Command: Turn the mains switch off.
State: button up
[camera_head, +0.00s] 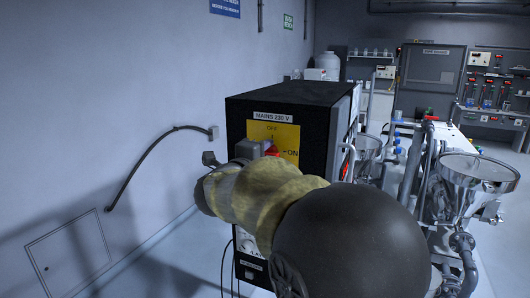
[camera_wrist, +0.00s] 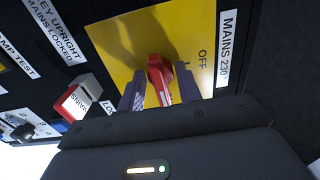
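The mains switch has a red handle (camera_wrist: 160,78) on a yellow plate (camera_wrist: 118,45), on the black cabinet labelled "MAINS 230 V" (camera_head: 277,117). In the head view, part of the red handle (camera_head: 273,150) shows beside the "ON" mark on the right, with "OFF" at the top of the plate. The handle appears to point towards ON. My gripper (camera_wrist: 159,92) is at the plate with its fingers apart, one on each side of the handle. I cannot tell whether either finger touches it. In the head view, my arm hides the lower part of the plate.
A red-and-white control (camera_wrist: 75,101) sits beside the plate in the wrist view, near a key label (camera_wrist: 55,28). A steel hopper (camera_head: 480,172) and pipework stand right of the cabinet. A cable (camera_head: 150,155) runs along the left wall. Floor shows left of the cabinet.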

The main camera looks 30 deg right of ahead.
jog(key=c, duration=0.6)
jog(key=shift+d+n+p, duration=0.1)
jog(key=shift+n+p, duration=0.2)
jog(key=shift+n, duration=0.1)
jog(key=n+p, duration=0.1)
jog(key=n, duration=0.1)
jog(key=shift+n+p, duration=0.3)
jog(key=shift+p, duration=0.05)
jog(key=n+p, duration=0.2)
jog(key=n, duration=0.1)
jog(key=shift+r+n, duration=0.1)
jog(key=shift+n, duration=0.2)
jog(key=n+p, duration=0.5)
jog(key=n, duration=0.1)
jog(key=n+p, duration=0.4)
jog(key=n, duration=0.1)
